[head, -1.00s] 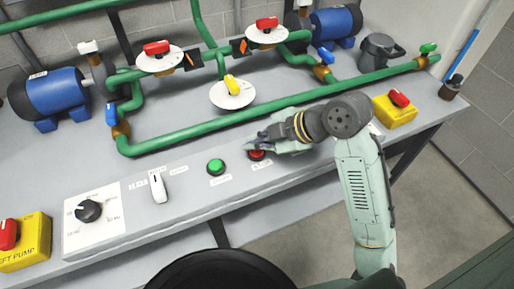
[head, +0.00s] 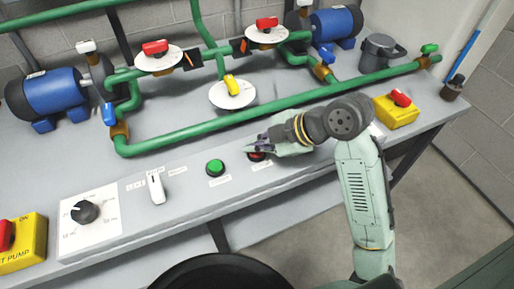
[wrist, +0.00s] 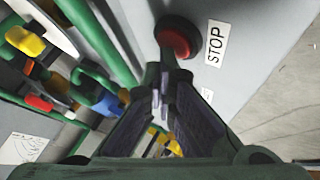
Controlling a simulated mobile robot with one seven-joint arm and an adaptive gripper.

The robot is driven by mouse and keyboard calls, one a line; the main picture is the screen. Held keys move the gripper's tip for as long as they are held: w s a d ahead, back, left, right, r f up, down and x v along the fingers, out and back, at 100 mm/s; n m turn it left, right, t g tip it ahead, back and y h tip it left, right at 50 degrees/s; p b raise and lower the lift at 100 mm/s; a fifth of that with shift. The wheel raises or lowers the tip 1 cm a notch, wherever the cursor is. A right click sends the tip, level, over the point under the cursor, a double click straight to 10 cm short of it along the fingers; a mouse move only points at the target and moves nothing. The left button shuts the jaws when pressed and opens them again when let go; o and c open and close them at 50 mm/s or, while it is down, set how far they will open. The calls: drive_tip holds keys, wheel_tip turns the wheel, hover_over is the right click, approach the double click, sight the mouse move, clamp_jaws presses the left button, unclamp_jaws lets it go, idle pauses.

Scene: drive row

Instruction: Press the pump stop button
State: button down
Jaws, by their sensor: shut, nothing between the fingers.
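The red stop button (head: 256,156) is on the sloped front panel, partly hidden by my gripper in the head view. In the wrist view the round red button (wrist: 178,40) sits in a dark collar beside a white label reading STOP (wrist: 215,44). My gripper (head: 262,142) is shut and empty, just above and behind the button in the head view. In the wrist view its fingertips (wrist: 165,72) lie at the lower edge of the button. I cannot tell whether they touch it.
A green button (head: 216,167) is left of the red one, then a white lever (head: 156,187) and a black knob (head: 84,212). A yellow box with a red switch (head: 397,109) stands at the right. Green pipes (head: 210,130) run behind the panel.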

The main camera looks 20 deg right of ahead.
sight(257, 154)
drive_tip(key=shift+r, duration=0.5)
wheel_tip(257, 154, up, 6)
drive_tip(key=p, duration=0.3)
drive_tip(key=shift+p, duration=0.4)
drive_tip(key=shift+d, duration=0.1)
idle(0.6)
